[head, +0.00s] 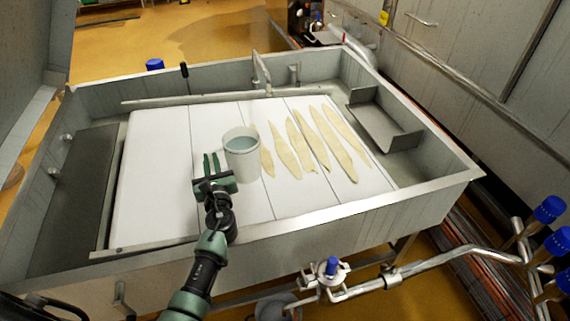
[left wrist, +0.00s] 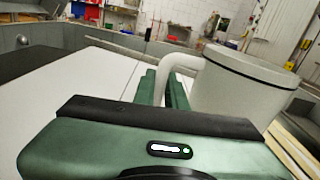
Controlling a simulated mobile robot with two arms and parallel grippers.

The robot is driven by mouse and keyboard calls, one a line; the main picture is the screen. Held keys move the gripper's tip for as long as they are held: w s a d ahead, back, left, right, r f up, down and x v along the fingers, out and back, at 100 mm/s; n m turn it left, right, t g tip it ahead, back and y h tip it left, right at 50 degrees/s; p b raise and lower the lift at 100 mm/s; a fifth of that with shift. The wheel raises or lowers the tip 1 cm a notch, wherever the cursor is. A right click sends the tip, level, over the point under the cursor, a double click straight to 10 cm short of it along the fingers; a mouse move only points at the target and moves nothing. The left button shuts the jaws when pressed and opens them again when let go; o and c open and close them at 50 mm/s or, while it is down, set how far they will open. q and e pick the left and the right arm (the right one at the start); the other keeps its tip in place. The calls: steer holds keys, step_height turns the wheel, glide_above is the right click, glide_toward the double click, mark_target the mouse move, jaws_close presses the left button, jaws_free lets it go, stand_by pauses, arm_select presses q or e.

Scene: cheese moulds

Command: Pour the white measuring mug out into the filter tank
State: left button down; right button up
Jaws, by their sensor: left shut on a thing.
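The white measuring mug (head: 243,168) is upright over the white boards inside the filter tank, with a grey-blue surface like liquid inside its rim. Its side and handle (left wrist: 178,62) show large in the left wrist view. My left gripper (head: 212,163) is left of the mug, shut on its handle; its green fingers (left wrist: 166,90) are at the handle in the wrist view. Whether the mug touches the boards I cannot tell. The filter tank (head: 365,212) is a wide, shallow metal basin. My right gripper is not in view.
White boards (head: 150,170) cover the tank floor, with several pale strips (head: 308,140) lying right of the mug. A bent metal tray (head: 385,125) sits at the tank's right. Pipes with blue-handled valves (head: 331,266) run along the front and right outside. The left boards are bare.

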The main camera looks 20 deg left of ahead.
arm_select(q)
steer(key=shift+w+d+r, duration=0.1)
steer(key=shift+r, duration=0.2)
